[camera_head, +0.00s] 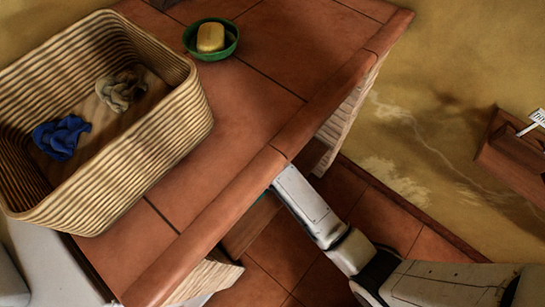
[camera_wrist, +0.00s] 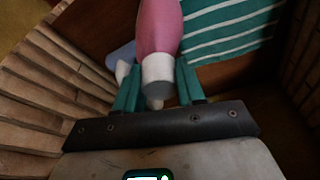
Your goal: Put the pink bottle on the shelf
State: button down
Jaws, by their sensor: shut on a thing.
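The pink bottle (camera_wrist: 160,28) with a white cap is between the teal fingers of my gripper (camera_wrist: 158,85) in the wrist view. The fingers are shut on it near the cap, and its far end runs out of the top of the picture. Beyond it is a brown wooden shelf surface (camera_wrist: 85,22) between slatted side walls. In the head view my gripper and the bottle are hidden under the counter's edge; only my arm shows reaching there. Whether the bottle touches the shelf surface cannot be told.
A teal striped cloth (camera_wrist: 230,25) lies right of the bottle, and a pale blue item (camera_wrist: 122,55) lies left. On the tiled counter (camera_head: 250,110) stand a wicker basket (camera_head: 150,140) with cloths and a green bowl (camera_head: 232,48) with soap. A wooden wall rack (camera_head: 510,155) is at right.

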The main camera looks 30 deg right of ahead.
jog(key=shift+f+b, duration=0.45)
jog(key=shift+f, duration=1.5)
jog(key=shift+s+f, duration=0.2)
jog(key=shift+f, duration=0.1)
jog(key=c, duration=1.1)
grip_release()
jog(key=shift+f, duration=0.15)
jog(key=o, duration=0.4)
jog(key=shift+w, duration=0.1)
jog(key=shift+r, duration=0.25)
